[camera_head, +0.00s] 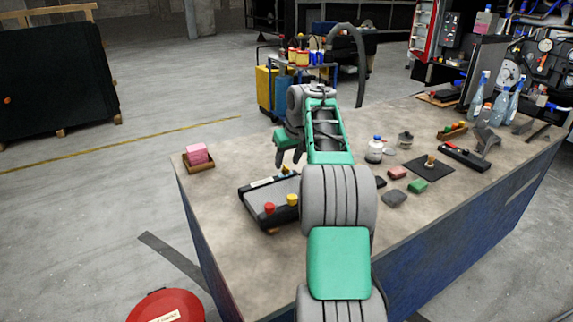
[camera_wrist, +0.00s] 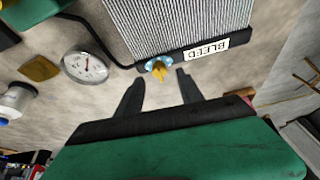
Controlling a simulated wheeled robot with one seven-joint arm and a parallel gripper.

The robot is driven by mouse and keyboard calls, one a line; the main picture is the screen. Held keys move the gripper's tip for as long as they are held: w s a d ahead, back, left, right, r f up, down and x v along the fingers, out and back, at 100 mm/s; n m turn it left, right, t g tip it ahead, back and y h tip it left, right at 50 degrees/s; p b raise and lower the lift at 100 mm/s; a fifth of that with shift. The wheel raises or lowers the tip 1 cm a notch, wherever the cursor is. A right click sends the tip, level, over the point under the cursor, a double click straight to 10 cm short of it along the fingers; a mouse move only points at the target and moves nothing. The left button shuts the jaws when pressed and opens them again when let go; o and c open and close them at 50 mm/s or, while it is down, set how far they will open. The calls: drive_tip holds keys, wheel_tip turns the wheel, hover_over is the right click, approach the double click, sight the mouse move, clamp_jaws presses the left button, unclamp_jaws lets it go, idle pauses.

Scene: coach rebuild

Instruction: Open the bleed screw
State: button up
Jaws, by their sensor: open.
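The bleed screw (camera_wrist: 158,71) is a small yellow tap-like piece on a light-blue fitting at the edge of a finned radiator (camera_wrist: 185,25). A white label reading BLEED (camera_wrist: 206,49) is beside it. In the head view the radiator (camera_head: 262,207) lies on the workbench, with a red and a yellow cap at its near end. My gripper (camera_head: 289,158) hangs over its far end. In the wrist view my gripper (camera_wrist: 159,80) is open and empty, its two dark fingers on either side of the screw. I cannot tell whether they touch it.
A round dial gauge (camera_wrist: 85,66) and a jar (camera_wrist: 14,101) lie left in the wrist view. Pink blocks in a tray (camera_head: 197,156) stand at the bench's left corner. Bottles, sponges and tools cover the bench's right. Bare bench (camera_head: 232,157) lies left of my gripper.

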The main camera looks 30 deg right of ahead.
drive_tip(key=v, duration=0.5)
drive_tip(key=shift+r+p, duration=0.1)
drive_tip(key=shift+p, duration=0.3)
